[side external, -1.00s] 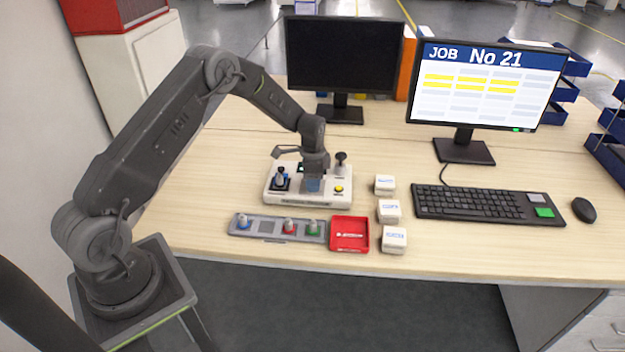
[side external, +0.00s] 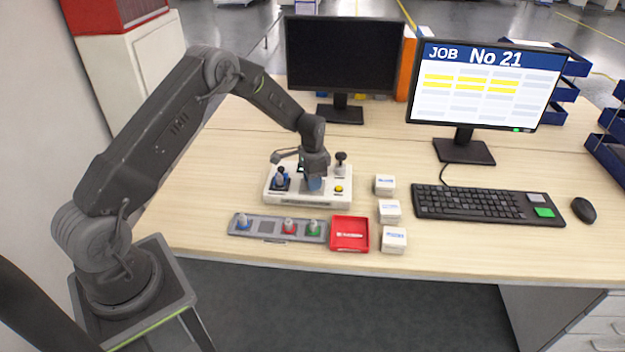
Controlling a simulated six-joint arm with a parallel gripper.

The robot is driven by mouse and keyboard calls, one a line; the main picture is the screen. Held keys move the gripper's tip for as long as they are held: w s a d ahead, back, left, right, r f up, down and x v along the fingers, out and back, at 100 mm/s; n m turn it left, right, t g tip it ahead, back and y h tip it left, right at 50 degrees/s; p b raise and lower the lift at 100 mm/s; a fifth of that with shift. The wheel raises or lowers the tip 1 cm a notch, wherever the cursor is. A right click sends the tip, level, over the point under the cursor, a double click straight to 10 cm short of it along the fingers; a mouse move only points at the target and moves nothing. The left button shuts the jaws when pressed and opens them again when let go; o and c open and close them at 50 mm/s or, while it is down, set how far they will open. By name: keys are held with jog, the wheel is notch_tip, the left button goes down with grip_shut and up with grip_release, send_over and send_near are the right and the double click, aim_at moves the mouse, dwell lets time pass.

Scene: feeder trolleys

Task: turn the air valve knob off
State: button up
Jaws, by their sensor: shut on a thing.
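A white control panel (side external: 310,198) lies on the wooden desk. My gripper (side external: 314,184) points down at the middle of the panel, between these. It is shut on a part there, which I take to be the air valve knob; the fingers and a bluish block at their tips hide most of it. The knob's exact angle cannot be read.
In front of the panel lie a grey strip (side external: 262,237) with blue, red and green pieces and a red tray (side external: 349,247). Several white boxes (side external: 389,211) stand to the right, then a keyboard (side external: 487,204) and mouse (side external: 584,210). Two monitors (side external: 342,55) stand behind.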

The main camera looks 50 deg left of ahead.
jog(key=n, duration=1.1)
jog(key=shift+n, duration=1.9)
jog(key=o, duration=0.9)
notch_tip(320, 180, up, 14)
jog(key=shift+f, duration=0.1)
